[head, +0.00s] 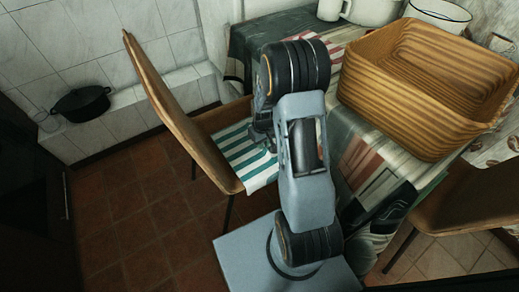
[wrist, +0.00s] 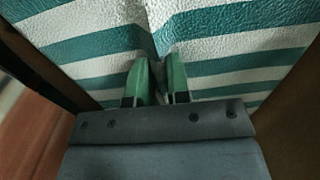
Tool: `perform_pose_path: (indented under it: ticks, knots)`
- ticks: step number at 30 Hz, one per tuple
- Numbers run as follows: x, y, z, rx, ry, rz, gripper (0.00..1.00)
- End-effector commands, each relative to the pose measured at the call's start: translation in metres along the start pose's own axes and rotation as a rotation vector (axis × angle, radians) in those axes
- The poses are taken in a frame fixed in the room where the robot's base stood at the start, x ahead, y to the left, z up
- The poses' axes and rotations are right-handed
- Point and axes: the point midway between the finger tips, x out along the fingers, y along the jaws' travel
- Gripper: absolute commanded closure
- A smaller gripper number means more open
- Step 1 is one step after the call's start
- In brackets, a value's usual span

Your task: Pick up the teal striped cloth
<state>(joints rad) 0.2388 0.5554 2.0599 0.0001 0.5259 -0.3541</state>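The teal and white striped cloth (head: 255,174) lies on the seat of a wooden chair (head: 185,115) in the head view, its front part hanging over the seat edge. In the wrist view the cloth (wrist: 75,48) fills the upper part, with a crease running down between the fingers and the stripes bending toward it. My gripper (wrist: 157,65) has its two fingers close together on this gathered fold, pinching it. In the head view my arm hides part of the cloth and most of the gripper.
A table (head: 375,140) to the right holds a large wicker basket (head: 400,95) and white enamel pots (head: 440,14). A black pot (head: 82,103) stands on a tiled ledge at the left. A second chair (head: 465,205) is at the right. Tiled floor is clear at lower left.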

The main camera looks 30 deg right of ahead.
Motion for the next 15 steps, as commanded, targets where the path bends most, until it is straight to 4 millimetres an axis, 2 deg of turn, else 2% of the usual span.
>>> perform_pose_path:
  ticks: [1,4,15]
  knots:
    - [0.0000,0.0000,0.0000,0.000,0.000,0.000,0.90]
    - [0.0000,-0.0001,0.0000,-0.001,0.000,0.000,1.00]
    - [-0.0039,0.0000,-0.0007,-0.003,0.002,0.001,1.00]
